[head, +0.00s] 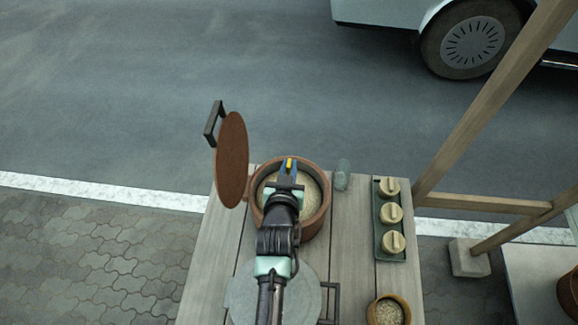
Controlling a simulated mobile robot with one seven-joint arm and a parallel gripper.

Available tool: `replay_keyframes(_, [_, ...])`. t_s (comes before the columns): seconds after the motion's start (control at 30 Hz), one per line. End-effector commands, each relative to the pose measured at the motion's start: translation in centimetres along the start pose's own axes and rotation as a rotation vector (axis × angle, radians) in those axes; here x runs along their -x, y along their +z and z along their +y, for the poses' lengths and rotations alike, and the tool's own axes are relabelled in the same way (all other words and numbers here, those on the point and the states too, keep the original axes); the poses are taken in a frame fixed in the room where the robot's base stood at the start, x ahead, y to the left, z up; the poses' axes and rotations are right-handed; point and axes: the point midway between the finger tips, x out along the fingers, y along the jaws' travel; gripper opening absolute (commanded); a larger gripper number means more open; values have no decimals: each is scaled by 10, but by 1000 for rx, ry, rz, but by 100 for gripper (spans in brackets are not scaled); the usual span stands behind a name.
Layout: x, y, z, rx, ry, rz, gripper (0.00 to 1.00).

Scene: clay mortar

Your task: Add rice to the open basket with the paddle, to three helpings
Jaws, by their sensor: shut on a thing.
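My gripper (288,172) is over the round brown pot (324,195), shut on a slim thing with a yellow part showing between the blue fingers. This is likely the paddle, but my gripper and arm hide most of it. Pale rice (311,190) lies in the pot. I cannot tell whether the paddle touches the rice. A small round open basket (407,310) with a brown rim stands at the table's front right. It holds pale grains, but I cannot tell how many helpings.
A brown disc-shaped lid (232,160) stands upright left of the pot. A small glassy thing (342,175) stands beside the pot. A grey round thing (240,295) lies under my arm.

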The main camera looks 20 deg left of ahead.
Motion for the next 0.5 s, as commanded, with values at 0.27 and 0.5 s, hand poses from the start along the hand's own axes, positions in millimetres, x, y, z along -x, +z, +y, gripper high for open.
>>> replay_keyframes(0.27, [13,-31,0,0,0,1,0])
replay_keyframes(0.5, [22,-54,0,0,0,2,0])
